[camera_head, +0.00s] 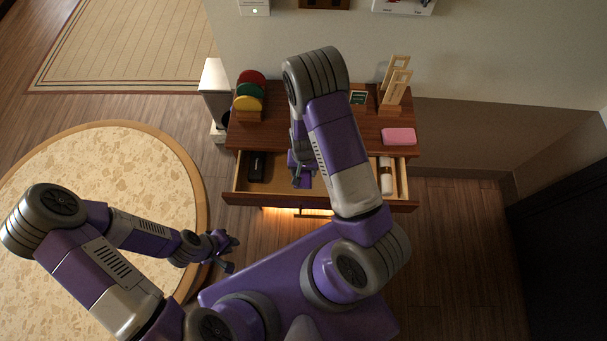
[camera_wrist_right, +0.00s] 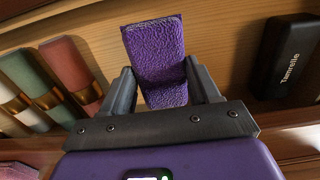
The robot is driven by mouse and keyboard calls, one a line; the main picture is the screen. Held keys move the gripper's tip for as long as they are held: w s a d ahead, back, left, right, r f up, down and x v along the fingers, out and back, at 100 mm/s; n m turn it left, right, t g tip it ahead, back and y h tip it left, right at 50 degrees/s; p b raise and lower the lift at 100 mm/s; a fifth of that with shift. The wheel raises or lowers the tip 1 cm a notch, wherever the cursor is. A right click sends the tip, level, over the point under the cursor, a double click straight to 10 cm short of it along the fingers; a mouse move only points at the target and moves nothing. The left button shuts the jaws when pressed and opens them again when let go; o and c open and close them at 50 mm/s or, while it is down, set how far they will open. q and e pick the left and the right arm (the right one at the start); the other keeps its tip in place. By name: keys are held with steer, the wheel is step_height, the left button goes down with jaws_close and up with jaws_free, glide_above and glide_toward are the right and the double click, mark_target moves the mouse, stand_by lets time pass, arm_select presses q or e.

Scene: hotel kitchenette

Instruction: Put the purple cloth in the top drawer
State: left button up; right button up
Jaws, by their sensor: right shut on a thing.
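The purple cloth (camera_wrist_right: 155,55), a folded textured block, is between the fingers of my right gripper (camera_wrist_right: 160,82) in the right wrist view. The gripper is shut on it. In the head view my right gripper (camera_head: 301,176) is over the open top drawer (camera_head: 238,197), left of its middle. My right arm hides much of the drawer, and I cannot clearly tell the cloth from the gripper there. In the wrist view the cloth is in front of the drawer's wooden inside; its height above the floor is unclear. My left gripper (camera_head: 224,250) is low, left of the drawer.
A black case (camera_head: 256,166) lies at the drawer's left; it also shows in the wrist view (camera_wrist_right: 288,58). A white-and-brown tube (camera_head: 386,176) lies at the right. The wrist view shows several coloured tubes (camera_wrist_right: 35,80). A pink block (camera_head: 398,136) sits on the cabinet top.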

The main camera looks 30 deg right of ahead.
mark_target(303, 172)
step_height(303, 172, down, 4)
steer(key=shift+r, duration=0.2)
steer(key=shift+b, duration=0.3)
steer(key=o, duration=0.9)
steer(key=shift+o, duration=0.2)
step_height(303, 172, up, 12)
steer(key=shift+r+p, duration=0.1)
steer(key=shift+p, duration=1.1)
